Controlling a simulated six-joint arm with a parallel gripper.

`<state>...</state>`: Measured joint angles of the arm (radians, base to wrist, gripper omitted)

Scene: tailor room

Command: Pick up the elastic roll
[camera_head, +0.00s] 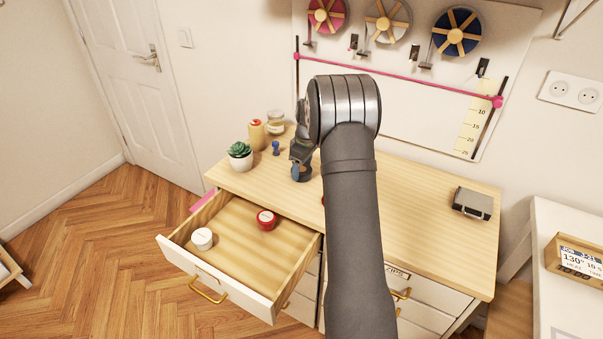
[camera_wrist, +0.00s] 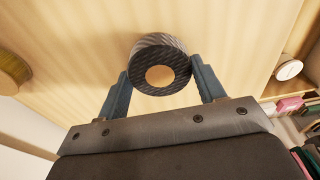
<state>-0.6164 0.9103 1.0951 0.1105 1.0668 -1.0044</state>
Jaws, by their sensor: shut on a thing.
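The elastic roll (camera_wrist: 143,52) is a dark grey, ribbed roll with a tan round core, seen in the wrist view. My gripper (camera_wrist: 160,69) has one blue-grey finger on each side of it and is shut on it. The tan core faces the wrist camera. In the head view my gripper (camera_head: 301,172) is low over the wooden counter top, left of my arm. The roll cannot be made out clearly there. Whether it touches the counter is hard to tell.
A potted succulent (camera_head: 240,157), yellow spool (camera_head: 257,135), jar (camera_head: 275,124) and small blue item (camera_head: 276,148) stand left of my gripper. Below, an open drawer (camera_head: 228,272) holds a white roll (camera_head: 202,239) and a red roll (camera_head: 266,220). A grey box (camera_head: 473,204) sits right.

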